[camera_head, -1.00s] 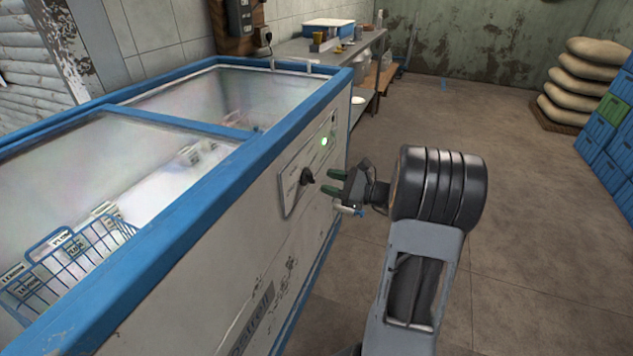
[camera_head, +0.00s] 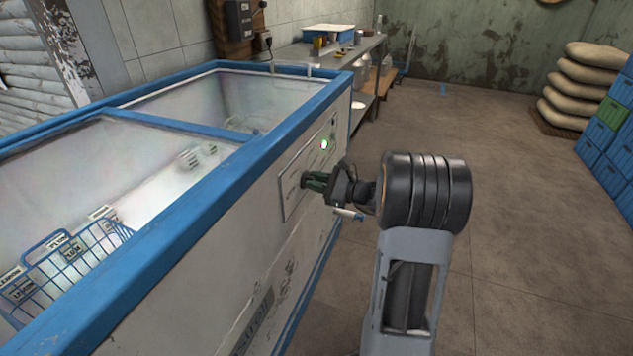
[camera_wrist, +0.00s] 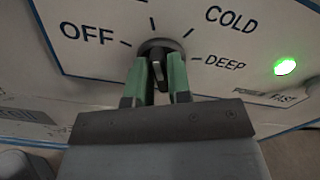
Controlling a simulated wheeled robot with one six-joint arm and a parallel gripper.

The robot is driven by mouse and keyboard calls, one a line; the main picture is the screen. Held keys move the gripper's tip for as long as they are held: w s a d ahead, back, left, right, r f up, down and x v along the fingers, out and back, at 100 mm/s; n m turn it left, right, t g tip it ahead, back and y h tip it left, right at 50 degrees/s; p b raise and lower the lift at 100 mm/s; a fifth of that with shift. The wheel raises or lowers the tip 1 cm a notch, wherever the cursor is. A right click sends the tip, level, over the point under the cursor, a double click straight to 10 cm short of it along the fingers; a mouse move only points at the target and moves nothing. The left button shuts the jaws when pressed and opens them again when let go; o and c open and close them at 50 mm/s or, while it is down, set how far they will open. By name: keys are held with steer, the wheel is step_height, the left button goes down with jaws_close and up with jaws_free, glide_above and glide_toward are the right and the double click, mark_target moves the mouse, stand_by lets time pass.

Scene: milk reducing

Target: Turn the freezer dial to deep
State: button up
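The freezer dial (camera_wrist: 160,48) is a dark round knob with a raised ridge on the freezer's end panel. In the wrist view, OFF is printed on its left, COLD at its upper right and DEEP (camera_wrist: 224,62) at its right. The ridge runs roughly up and down in the picture; I cannot tell which mark it points to. My gripper (camera_wrist: 162,72) is open, with its green fingers on either side of the ridge. Whether they touch it is unclear. In the head view my gripper (camera_head: 312,181) is at the panel and mostly hides the dial.
The chest freezer (camera_head: 215,225) has blue rims and a glass top, with a wire basket (camera_head: 75,262) inside. A green light (camera_head: 324,145) glows on the panel near the dial. Sacks (camera_head: 585,95) and blue crates (camera_head: 600,140) stand at the right. The floor between is clear.

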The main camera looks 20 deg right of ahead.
jaws_close()
steer(key=shift+r+p, duration=0.1)
steer(key=shift+p, duration=0.25)
steer(key=m+p, duration=0.6)
steer(key=p, duration=0.1)
steer(key=m+p, duration=0.7)
steer(key=p, duration=0.1)
steer(key=m+p, duration=0.6)
steer(key=p, duration=0.1)
steer(key=shift+w+d+f+m, duration=0.25)
steer(key=shift+w+d+m, duration=0.05)
steer(key=shift+d+m, duration=0.1)
steer(key=shift+o, duration=2.2)
jaws_free()
